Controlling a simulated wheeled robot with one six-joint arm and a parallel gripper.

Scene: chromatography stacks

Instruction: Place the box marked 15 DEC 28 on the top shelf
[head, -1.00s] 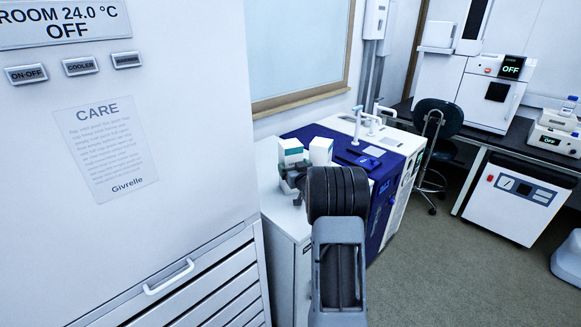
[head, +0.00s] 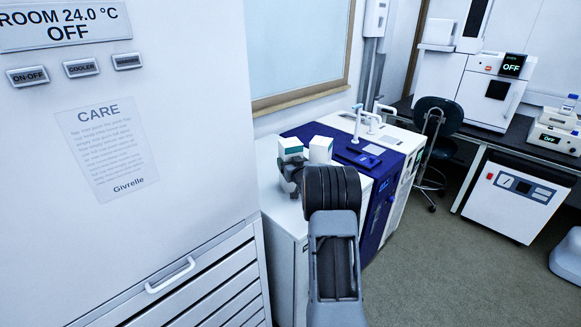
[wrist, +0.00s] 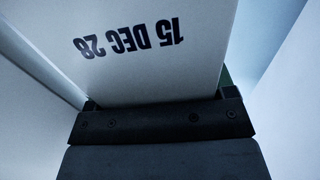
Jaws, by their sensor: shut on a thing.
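The white box marked 15 DEC 28 (wrist: 140,50) fills the middle of the wrist view, its print upside down. My gripper (wrist: 160,118) is shut on it, with the dark gripper edge across the box's lower part. In the head view my gripper (head: 291,178) is partly hidden behind my dark wrist. A white box with a teal band (head: 290,147) shows right above it and looks like the held one. A second white box (head: 320,149) stands close to its right. I cannot make out a top shelf in either view.
A large white cabinet (head: 180,120) with a CARE notice and a handle fills the left. A white-topped unit (head: 272,200) and a blue instrument (head: 372,215) stand behind my arm. A stool (head: 437,125) and a dark bench (head: 480,140) are at the right. Open floor lies at lower right.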

